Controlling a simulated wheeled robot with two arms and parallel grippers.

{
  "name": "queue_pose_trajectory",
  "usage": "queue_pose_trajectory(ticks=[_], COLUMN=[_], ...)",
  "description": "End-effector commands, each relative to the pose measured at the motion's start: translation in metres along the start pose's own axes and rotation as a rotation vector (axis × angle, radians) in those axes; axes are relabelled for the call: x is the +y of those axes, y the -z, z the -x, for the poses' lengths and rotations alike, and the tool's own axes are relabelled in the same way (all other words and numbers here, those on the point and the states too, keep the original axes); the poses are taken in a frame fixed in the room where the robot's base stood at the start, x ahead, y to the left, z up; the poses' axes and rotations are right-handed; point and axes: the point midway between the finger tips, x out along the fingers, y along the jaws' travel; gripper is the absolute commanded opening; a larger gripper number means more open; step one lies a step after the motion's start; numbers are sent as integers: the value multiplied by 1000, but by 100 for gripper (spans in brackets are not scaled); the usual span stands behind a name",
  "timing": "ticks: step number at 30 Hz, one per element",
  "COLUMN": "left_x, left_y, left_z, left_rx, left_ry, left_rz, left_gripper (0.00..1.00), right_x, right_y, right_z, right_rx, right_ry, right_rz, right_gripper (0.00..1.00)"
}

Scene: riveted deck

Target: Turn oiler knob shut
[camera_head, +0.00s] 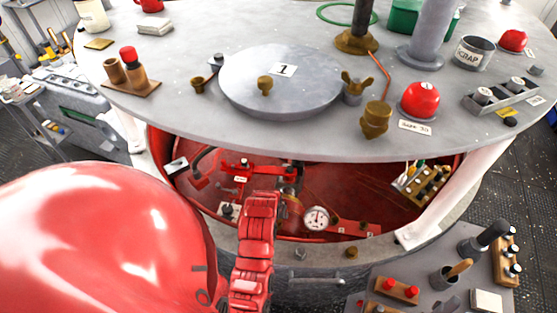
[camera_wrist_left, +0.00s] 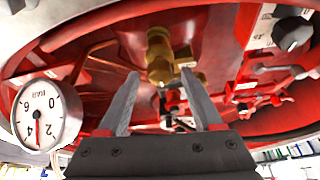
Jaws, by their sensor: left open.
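A brass fitting with a short round knob (camera_wrist_left: 159,42), which looks like the oiler knob, sits on the red panel in the left wrist view. My left gripper (camera_wrist_left: 160,76) is open, with one finger on each side of the brass fitting. I cannot tell whether the fingers touch it. In the head view my red left arm reaches under the round grey tabletop. The arm hides most of the fitting and the gripper there. My right gripper is in neither view.
A pressure gauge (camera_head: 316,218) is close beside the gripper and also shows in the left wrist view (camera_wrist_left: 40,113). The grey tabletop (camera_head: 330,133) overhangs the red recess (camera_head: 350,180). Valves and a wooden block of knobs (camera_head: 428,183) line the recess.

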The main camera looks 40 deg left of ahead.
Motion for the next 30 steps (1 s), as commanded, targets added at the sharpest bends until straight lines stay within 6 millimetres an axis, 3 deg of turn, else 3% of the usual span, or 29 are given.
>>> queue_pose_trajectory(ticks=[8, 19, 30], left_x=[0, 0, -1], left_y=[0, 0, 0], left_z=[-1, -1, -3], left_rx=[1, 2, 4], left_ry=[1, 0, -9], left_rz=[0, 0, -25], left_gripper=[67, 0, 0], right_x=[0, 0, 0], right_y=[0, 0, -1], right_z=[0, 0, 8], right_rx=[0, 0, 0], right_ry=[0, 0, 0], right_rz=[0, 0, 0], right_gripper=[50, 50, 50])
